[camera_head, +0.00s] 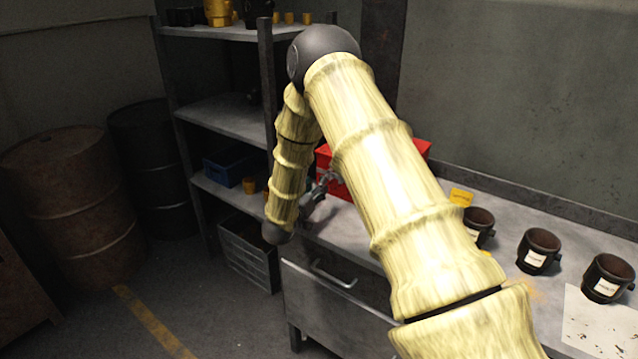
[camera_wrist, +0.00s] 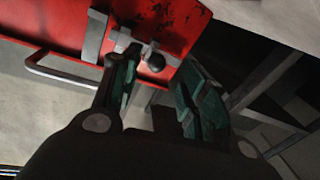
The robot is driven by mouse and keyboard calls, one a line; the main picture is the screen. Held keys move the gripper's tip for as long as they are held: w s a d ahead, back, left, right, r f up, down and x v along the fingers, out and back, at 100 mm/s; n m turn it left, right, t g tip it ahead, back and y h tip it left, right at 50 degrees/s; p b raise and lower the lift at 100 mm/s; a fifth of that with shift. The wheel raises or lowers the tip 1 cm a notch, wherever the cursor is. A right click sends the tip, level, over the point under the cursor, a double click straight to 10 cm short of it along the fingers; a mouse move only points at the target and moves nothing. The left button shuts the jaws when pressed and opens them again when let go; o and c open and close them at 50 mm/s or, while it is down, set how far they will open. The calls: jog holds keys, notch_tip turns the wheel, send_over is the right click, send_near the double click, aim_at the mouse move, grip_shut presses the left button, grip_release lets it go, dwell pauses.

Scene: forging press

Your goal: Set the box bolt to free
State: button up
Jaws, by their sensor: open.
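The red box (camera_wrist: 62,18) fills the upper left of the wrist view; in the head view the red box (camera_head: 416,148) sits on the workbench, partly hidden behind my arm. The bolt (camera_wrist: 155,61) on its face has a dark round knob and sits in grey metal brackets. My gripper (camera_wrist: 155,92) is open, its green-padded fingers on either side of and just below the knob. I cannot tell whether a finger touches it. In the head view my gripper (camera_head: 322,188) is small beside the box. The bolt is not discernible there.
The workbench (camera_head: 510,200) holds several dark labelled cups (camera_head: 539,251) to the right and a yellow item (camera_head: 461,197). A drawer handle (camera_head: 334,275) juts from its front. A shelf rack (camera_head: 225,115) stands behind left, with drums (camera_head: 75,190) further left.

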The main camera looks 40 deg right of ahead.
jog(key=v, duration=0.8)
jog(key=shift+r, duration=0.1)
